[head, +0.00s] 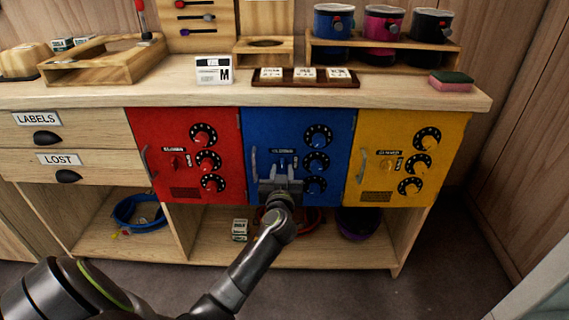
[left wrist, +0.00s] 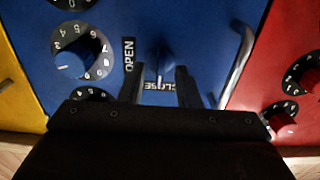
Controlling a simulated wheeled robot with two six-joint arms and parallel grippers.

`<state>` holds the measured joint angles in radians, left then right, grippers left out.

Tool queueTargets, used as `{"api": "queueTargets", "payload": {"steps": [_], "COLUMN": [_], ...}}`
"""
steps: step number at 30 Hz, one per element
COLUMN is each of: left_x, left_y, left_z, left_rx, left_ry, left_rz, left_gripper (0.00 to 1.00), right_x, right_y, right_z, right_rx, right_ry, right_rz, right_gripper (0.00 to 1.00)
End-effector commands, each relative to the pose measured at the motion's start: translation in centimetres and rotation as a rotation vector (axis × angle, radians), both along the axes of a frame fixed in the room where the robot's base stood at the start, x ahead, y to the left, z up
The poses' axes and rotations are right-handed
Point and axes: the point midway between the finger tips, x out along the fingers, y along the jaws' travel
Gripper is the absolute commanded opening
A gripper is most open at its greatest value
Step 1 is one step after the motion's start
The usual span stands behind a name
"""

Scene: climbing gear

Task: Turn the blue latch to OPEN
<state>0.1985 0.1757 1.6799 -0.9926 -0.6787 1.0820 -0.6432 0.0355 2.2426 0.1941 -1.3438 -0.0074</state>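The blue latch (head: 283,162) sits on the blue door (head: 256,130) of the middle cabinet, left of a column of dials. In the left wrist view the latch (left wrist: 163,62) has the word OPEN on one side and CLOSED by the fingers. A pale mark on it seems to point toward CLOSED. My left gripper (head: 281,182) is in front of the door, just below the latch. In the left wrist view its two fingers (left wrist: 159,85) are apart, with the latch just beyond the gap between them. Contact cannot be made out. My right gripper is not in view.
A red door (head: 150,130) and a yellow door (head: 375,130) with similar latches and dials flank the blue one. The blue door's handle (head: 252,163) stands out close to my left gripper. The countertop (head: 200,95) overhangs above, and an open shelf (head: 340,250) lies below.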

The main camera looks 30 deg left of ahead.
Motion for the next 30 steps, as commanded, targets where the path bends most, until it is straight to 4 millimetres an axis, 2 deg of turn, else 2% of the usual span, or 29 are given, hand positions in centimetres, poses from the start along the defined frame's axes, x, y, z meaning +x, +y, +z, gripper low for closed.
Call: {"api": "queueTargets", "payload": {"steps": [10, 17, 30], "left_x": [-0.06, -0.05, -0.03], "left_y": [0.06, 0.05, 0.02], "left_z": [-0.04, -0.03, 0.0], "left_rx": [0.001, 0.001, 0.043], "left_ry": [0.001, 0.001, 0.026], "left_rz": [0.002, 0.001, 0.001], "left_gripper": [0.29, 0.0, 0.0], "right_x": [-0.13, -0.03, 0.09], "right_y": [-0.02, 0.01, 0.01], "right_z": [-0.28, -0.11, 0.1], "right_rx": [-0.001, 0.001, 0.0], "right_ry": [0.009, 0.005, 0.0], "right_rz": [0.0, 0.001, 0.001], "right_gripper": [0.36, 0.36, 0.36]}}
